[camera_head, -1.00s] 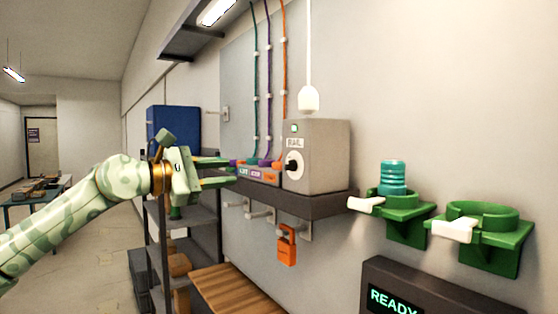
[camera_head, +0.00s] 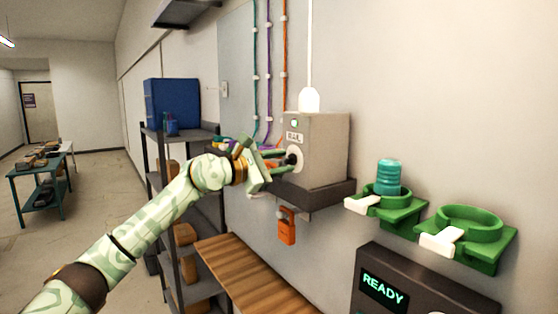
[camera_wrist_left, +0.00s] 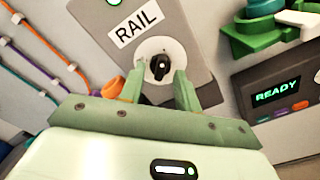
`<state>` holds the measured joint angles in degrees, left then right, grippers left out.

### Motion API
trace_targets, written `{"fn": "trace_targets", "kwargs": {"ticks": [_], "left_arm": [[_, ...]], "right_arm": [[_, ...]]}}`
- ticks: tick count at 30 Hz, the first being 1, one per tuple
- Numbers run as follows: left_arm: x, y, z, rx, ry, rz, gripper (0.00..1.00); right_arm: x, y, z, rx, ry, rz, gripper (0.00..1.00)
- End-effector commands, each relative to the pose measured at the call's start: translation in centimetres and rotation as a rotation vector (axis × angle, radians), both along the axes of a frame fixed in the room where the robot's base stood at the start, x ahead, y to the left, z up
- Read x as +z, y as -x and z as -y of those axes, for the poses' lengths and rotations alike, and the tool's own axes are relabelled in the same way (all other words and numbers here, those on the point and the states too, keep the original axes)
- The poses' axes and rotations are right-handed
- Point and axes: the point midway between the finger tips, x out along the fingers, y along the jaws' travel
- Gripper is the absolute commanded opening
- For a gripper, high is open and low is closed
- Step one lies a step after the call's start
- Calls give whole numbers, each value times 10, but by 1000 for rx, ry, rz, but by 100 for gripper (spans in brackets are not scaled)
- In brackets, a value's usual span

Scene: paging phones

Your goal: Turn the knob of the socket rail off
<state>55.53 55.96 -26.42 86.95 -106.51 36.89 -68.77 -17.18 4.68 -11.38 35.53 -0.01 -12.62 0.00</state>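The socket rail box (camera_head: 325,150) is a grey box labelled RAIL with a lit green lamp, standing on a dark wall shelf. Its black knob (camera_wrist_left: 159,66) sits on a pale round plate in the left wrist view. In the head view the knob (camera_head: 291,159) is partly covered by my gripper. My left gripper (camera_head: 283,160) is at the front of the box. In the left wrist view its two green fingers (camera_wrist_left: 158,82) are apart, one to each side below the knob, with nothing between them; contact cannot be told. My right gripper is not in view.
Green wall holders (camera_head: 468,228) with white levers are at the right, one holding a teal bottle (camera_head: 388,177). A dark panel (camera_head: 420,292) reads READY below. An orange padlock (camera_head: 287,226) hangs under the shelf. A wooden bench (camera_head: 240,272) stands below.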

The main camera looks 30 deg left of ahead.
Motion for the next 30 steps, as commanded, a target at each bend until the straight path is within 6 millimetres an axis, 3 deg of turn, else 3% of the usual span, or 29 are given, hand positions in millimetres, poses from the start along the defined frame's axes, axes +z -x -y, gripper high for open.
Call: {"fn": "trace_targets", "kwargs": {"ticks": [2,5,6,20,30], "left_arm": [[0,0,0,0,0,0,33],[0,0,0,0,0,0,5],[0,0,0,0,0,0,0],[1,1,0,-1,62,-26,0],[2,1,1,-1,301,-123,0]], "right_arm": [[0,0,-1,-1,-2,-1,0],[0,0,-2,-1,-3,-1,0],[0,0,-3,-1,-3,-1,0],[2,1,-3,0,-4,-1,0],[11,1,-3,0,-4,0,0]]}}
